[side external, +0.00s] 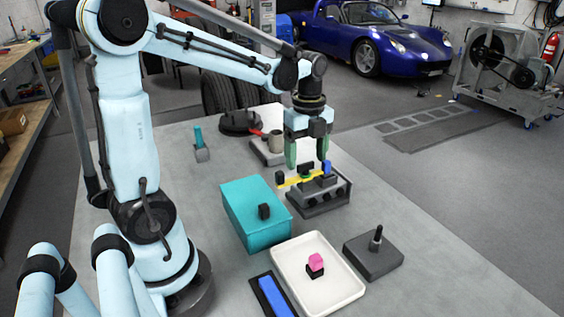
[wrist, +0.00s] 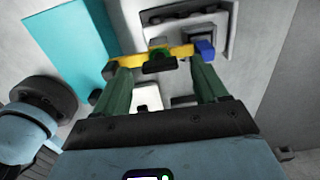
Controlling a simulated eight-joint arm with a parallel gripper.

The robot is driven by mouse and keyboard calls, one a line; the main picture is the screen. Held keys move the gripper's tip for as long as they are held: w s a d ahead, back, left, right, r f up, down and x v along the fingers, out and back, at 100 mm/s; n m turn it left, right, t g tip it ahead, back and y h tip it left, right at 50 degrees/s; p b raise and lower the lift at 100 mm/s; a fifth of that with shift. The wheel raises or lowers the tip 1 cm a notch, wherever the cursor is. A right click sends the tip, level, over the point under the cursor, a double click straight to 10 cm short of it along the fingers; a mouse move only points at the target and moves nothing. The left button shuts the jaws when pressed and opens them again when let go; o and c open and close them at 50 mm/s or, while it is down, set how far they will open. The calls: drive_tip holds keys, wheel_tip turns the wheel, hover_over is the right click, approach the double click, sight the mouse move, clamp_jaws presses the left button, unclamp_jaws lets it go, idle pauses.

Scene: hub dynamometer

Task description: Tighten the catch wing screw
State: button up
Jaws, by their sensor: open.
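A dark green wing-shaped piece, which looks like the wing screw (side external: 306,167), sits on a yellow bar (side external: 290,181) across the top of a grey block fixture (side external: 322,201). A blue block (side external: 327,167) is at the bar's right end, and a black knob (side external: 279,177) is near its left end. My gripper (side external: 307,161) points down above the fixture with its green fingers spread. In the wrist view, the wing screw (wrist: 160,66) shows between the fingertips, with a gap on each side. The yellow bar (wrist: 182,51) runs behind them. Contact with the bar cannot be told.
A teal box (side external: 250,222) stands left of the fixture. A white tray (side external: 341,292) with a pink-topped piece (side external: 315,262) lies in front. A dark block with an upright peg (side external: 373,258) is at front right. A cylinder on a base (side external: 275,141) stands behind, left of my gripper.

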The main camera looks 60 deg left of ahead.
sight(306, 163)
wheel_tip(306, 163, up, 11)
idle(0.4)
drive_tip(key=shift+f, duration=0.1)
drive_tip(key=s+d+f+n+t, duration=0.5)
drive_tip(key=d+f+n+t, duration=0.2)
drive_tip(key=n, duration=1.1)
drive_tip(key=shift+s+d+f, duration=0.15)
drive_tip(key=shift+d+f, duration=0.95)
drive_tip(key=shift+d, duration=0.4)
